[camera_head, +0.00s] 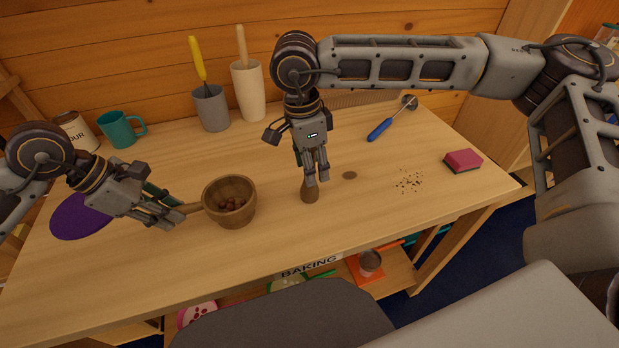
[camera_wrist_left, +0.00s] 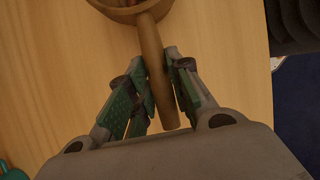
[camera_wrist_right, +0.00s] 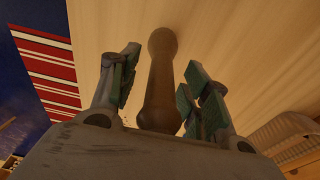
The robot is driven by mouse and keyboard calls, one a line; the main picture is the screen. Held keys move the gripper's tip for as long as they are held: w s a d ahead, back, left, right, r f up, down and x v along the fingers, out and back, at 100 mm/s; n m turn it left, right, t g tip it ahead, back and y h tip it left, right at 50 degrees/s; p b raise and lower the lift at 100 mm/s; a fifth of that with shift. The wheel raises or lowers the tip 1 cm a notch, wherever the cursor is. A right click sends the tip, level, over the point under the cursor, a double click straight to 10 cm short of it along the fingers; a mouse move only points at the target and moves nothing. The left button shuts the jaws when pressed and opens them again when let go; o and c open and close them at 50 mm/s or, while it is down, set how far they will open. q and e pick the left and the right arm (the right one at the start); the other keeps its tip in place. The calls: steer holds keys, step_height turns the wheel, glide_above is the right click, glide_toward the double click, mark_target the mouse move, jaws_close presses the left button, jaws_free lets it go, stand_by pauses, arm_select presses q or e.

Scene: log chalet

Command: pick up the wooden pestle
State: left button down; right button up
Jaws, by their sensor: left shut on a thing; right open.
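The wooden pestle (camera_head: 310,193) stands upright on the table under my right gripper (camera_head: 317,178). In the right wrist view the pestle (camera_wrist_right: 160,85) lies between the two open fingers (camera_wrist_right: 161,68), with a visible gap on at least one side. The gripper partly hides its upper part in the head view. My left gripper (camera_head: 182,212) is shut on the handle (camera_wrist_left: 154,62) of a wooden bowl (camera_head: 230,207) holding several small brown round pieces. The bowl appears to rest on the table, left of the pestle.
A purple round mat (camera_head: 80,216), teal mug (camera_head: 120,130), flour canister (camera_head: 77,133), grey pot (camera_head: 211,109) and beige pot (camera_head: 248,92) stand left and back. A blue-handled tool (camera_head: 380,129), dark crumbs (camera_head: 409,181) and a red sponge (camera_head: 463,160) lie right. The table's front middle is clear.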

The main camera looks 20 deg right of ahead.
jaws_close()
stand_by(0.4)
steer(key=shift+r, duration=0.15)
steer(key=shift+r, duration=4.85)
steer(key=shift+r, duration=0.15)
